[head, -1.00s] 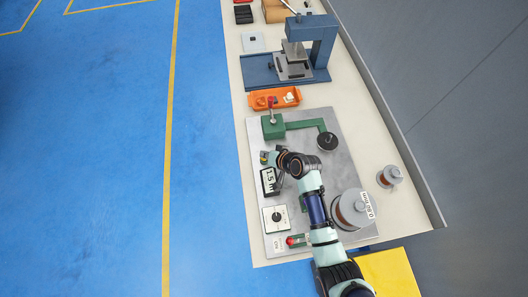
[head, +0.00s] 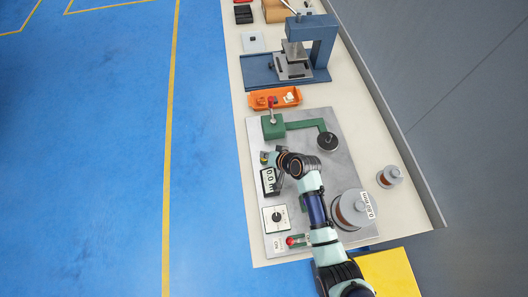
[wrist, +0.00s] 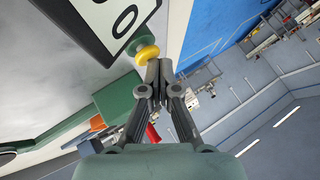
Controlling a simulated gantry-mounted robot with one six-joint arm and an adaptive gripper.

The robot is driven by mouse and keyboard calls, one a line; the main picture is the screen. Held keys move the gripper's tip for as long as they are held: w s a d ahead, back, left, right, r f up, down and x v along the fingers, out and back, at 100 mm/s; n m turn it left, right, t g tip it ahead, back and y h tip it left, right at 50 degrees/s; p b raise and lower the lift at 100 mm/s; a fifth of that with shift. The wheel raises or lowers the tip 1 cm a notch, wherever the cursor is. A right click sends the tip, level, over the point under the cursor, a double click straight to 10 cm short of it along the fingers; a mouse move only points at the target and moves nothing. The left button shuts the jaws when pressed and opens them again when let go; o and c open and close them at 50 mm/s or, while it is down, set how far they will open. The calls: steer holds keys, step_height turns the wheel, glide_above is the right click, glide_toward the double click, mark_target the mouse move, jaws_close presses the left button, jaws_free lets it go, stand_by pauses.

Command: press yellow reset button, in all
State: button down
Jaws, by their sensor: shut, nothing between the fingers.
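The yellow reset button (wrist: 145,52) shows in the wrist view as a round yellow knob beside the display. My gripper (wrist: 158,72) is shut and empty, with its fingertips right at the button's edge. Whether they touch or press it, I cannot tell. In the head view my gripper (head: 269,157) is beside the upper end of the display, and the button is mostly hidden there. The black-framed counter display (head: 269,181) reads about 0.0 m. Part of the display (wrist: 118,22) with round zeros also shows in the wrist view.
A green crank stand (head: 273,128) is behind my gripper on the grey plate (head: 345,160). A white dial box (head: 275,218), a red-knobbed switch (head: 291,241) and a wire spool (head: 351,207) are nearer the front. An orange tray (head: 273,98) lies beyond the plate.

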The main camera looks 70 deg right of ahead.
steer(key=shift+r+p, duration=0.55)
steer(key=shift+r, duration=0.2)
step_height(320, 180, up, 5)
steer(key=p, duration=0.5)
steer(key=shift+r, duration=0.1)
stand_by(0.5)
